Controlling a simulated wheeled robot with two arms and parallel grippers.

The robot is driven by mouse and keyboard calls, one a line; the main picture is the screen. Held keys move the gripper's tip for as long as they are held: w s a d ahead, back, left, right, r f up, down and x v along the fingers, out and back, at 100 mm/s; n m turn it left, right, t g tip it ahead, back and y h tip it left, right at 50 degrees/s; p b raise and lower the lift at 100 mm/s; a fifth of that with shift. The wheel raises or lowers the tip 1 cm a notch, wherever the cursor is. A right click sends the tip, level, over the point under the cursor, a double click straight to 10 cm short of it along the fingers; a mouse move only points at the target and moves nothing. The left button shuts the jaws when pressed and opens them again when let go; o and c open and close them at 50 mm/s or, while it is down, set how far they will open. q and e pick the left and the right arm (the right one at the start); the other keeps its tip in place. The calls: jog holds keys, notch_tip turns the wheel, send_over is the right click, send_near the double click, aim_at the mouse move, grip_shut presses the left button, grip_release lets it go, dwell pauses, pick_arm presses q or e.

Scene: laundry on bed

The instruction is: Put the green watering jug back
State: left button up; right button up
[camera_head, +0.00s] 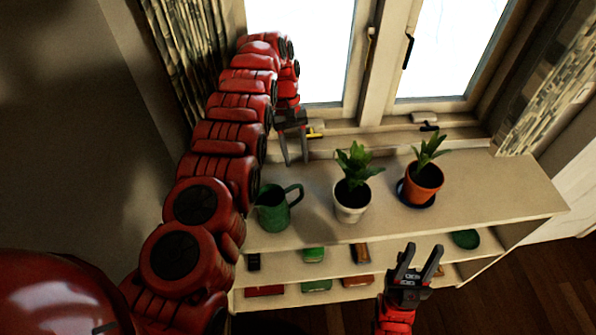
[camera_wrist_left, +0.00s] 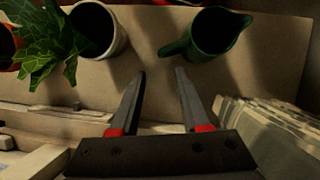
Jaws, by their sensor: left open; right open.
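The green watering jug (camera_head: 273,209) stands upright on the top of the shelf unit, left of the white pot, its handle toward the right. It also shows in the left wrist view (camera_wrist_left: 217,34), with its handle pointing toward the gripper. My left gripper (camera_head: 294,163) is open and empty above the back of the shelf top, behind the jug and apart from it. In the left wrist view its fingers (camera_wrist_left: 161,75) point toward the gap between jug and white pot. My right gripper (camera_head: 422,252) is open and empty in front of the shelf unit.
A white pot with a plant (camera_head: 351,205) and an orange pot with a plant (camera_head: 423,184) on a dark saucer stand right of the jug. The shelf unit (camera_head: 500,190) has free top at the right. Lower shelves hold small items and a green dish (camera_head: 466,239). Windows and curtains are behind.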

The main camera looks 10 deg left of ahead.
pick_arm(q)
jog(key=shift+a+r, duration=0.1)
jog(key=shift+r, duration=0.3)
dwell(0.3)
